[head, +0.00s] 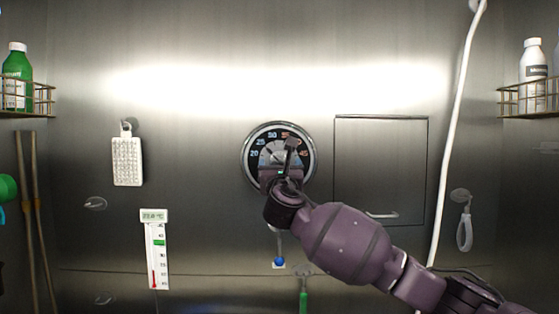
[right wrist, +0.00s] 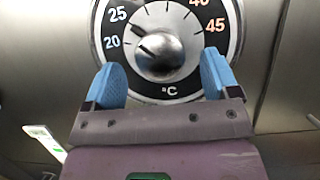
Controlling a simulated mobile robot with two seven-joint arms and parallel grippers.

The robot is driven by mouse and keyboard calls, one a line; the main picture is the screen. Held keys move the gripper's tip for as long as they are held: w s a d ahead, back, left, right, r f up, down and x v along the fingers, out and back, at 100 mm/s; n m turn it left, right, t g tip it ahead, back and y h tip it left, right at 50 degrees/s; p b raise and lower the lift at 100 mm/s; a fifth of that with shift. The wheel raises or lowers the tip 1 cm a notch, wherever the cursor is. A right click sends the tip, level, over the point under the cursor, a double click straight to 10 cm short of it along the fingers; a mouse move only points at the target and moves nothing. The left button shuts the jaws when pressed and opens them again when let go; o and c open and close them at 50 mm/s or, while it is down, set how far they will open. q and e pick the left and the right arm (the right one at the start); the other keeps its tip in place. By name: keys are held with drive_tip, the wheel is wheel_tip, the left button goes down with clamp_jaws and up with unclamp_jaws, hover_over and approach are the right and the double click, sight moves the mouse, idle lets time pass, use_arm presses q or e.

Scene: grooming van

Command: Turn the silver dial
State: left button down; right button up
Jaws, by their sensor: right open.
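The silver dial (right wrist: 160,52) is a round knob at the centre of a black temperature scale marked in °C on the metal wall. In the right wrist view its pointer mark aims up and left, near 25. In the head view the scale (head: 250,144) is in the middle, and my right gripper (head: 283,160) covers its lower part and part of the knob. My right gripper also shows in the right wrist view (right wrist: 162,82), open, with blue fingertips to the left and right of the knob's lower part and gaps on both sides. My left gripper is not in view.
A thermometer with a display (head: 156,250) and a white hanging block (head: 127,160) are at the left. A square panel (head: 380,160) is right of the scale. A lever with a blue ball (head: 279,262) is below. Bottle racks stand at both sides, and a white hose (head: 459,110) hangs right.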

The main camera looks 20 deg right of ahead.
sight(279, 162)
drive_tip(key=shift+x, duration=1.8)
drive_tip(key=shift+c, duration=0.5)
drive_tip(key=c, duration=0.8)
